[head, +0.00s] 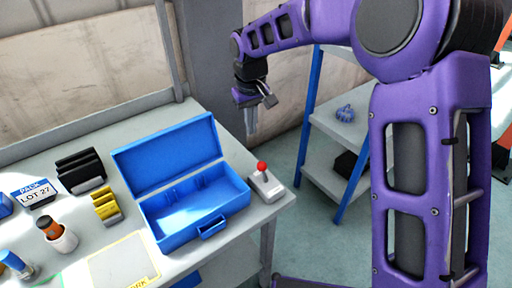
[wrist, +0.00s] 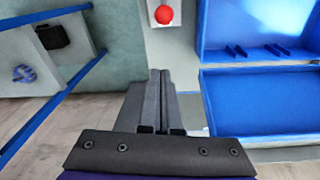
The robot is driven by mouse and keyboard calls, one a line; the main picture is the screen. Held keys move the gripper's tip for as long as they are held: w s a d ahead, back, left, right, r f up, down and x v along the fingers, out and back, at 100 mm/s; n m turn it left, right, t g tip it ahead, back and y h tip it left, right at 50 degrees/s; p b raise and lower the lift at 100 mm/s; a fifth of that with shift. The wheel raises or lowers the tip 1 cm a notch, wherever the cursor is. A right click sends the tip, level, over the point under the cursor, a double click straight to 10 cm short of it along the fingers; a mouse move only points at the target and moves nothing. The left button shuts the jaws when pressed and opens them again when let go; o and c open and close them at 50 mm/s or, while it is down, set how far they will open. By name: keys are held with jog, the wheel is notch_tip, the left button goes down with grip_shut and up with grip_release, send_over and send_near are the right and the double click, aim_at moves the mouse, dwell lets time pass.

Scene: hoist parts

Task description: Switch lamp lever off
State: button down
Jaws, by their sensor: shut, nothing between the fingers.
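The lamp lever is a red ball knob (head: 262,166) on a short stick, standing on a small light grey base (head: 267,186) at the table's right corner, beside the blue toolbox. In the wrist view the red knob (wrist: 163,15) is at the top centre, seen from above, beyond my fingertips. My gripper (head: 250,132) hangs above and behind the lever, pointing down, apart from it. Its fingers also show in the wrist view (wrist: 160,75), together and empty. I cannot tell which way the lever is set.
The open blue toolbox (head: 213,225) stands just left of the lever, its lid (head: 168,155) raised. Black (head: 82,172) and yellow (head: 106,207) holders and a white cup (head: 64,241) stand farther left. A blue-post shelf (head: 325,125) stands to the right, past a floor gap.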

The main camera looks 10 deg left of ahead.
aim_at(264, 171)
jog(key=f, duration=0.6)
jog(key=w+f+b, duration=0.1)
jog(key=f, duration=0.2)
jog(key=shift+a+f, duration=0.15)
jog(key=shift+f, duration=0.25)
jog(key=shift+s+d+r, duration=0.25)
jog(key=shift+s+d, duration=0.35)
jog(key=shift+s, duration=0.2)
jog(key=shift+s+d+r, duration=0.25)
jog(key=shift+s+d, duration=0.35)
jog(key=shift+s, duration=0.15)
jog(key=shift+d, duration=0.1)
jog(key=shift+s+r+y+b, duration=0.1)
jog(key=shift+y+b, duration=0.2)
